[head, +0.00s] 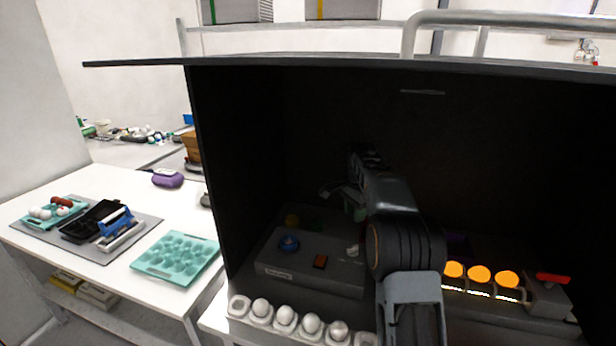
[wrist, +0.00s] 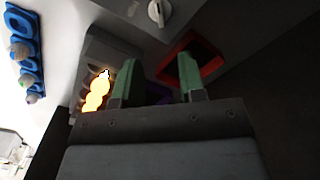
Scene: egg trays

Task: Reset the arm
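My arm reaches into a dark open-fronted box (head: 235,180) in the head view. My gripper (head: 345,198) is inside the box, above the grey control unit, and is partly hidden by my own arm there. In the wrist view my gripper (wrist: 158,80) shows two green fingers standing well apart. Nothing is between the fingertips, so it is open and empty. Beyond the fingers a dark square opening with a red-orange rim (wrist: 212,68) shows in the wrist view.
A grey control unit (head: 325,279) and glowing orange rounds (head: 479,274) stand inside the box. A row of eggs in holders (head: 285,318) runs along its front. On the white table at left lie a teal egg tray (head: 178,257) and a grey mat (head: 88,250) with several items.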

